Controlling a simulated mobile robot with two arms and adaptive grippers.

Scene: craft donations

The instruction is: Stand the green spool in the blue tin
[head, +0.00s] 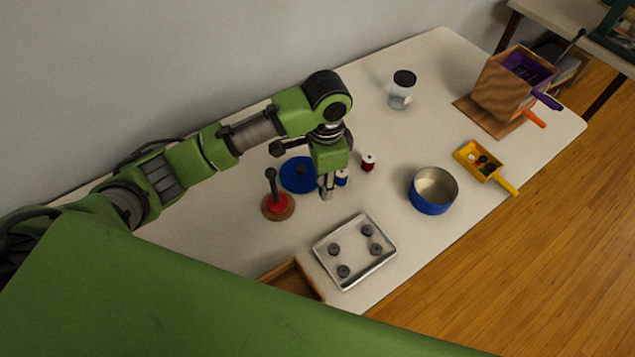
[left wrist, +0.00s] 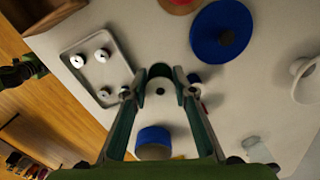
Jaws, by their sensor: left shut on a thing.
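My left gripper (head: 327,194) points down over the table and is shut on a small spool. In the left wrist view the spool's pale round end with a dark centre hole (left wrist: 160,88) shows between the fingertips (left wrist: 160,80). The blue tin (head: 433,206) stands open, upright and apart, to the right of the gripper. In the left wrist view the tin (left wrist: 153,136) shows below the fingertips. Its inside looks empty in the head view.
A blue spool (head: 343,178) and a red spool (head: 368,162) stand close to the gripper. A blue disc (head: 293,183), a red stand (head: 271,208), a metal tray (head: 354,255) with several bobbins, a yellow scoop (head: 500,181) and a jar (head: 402,92) surround clear table.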

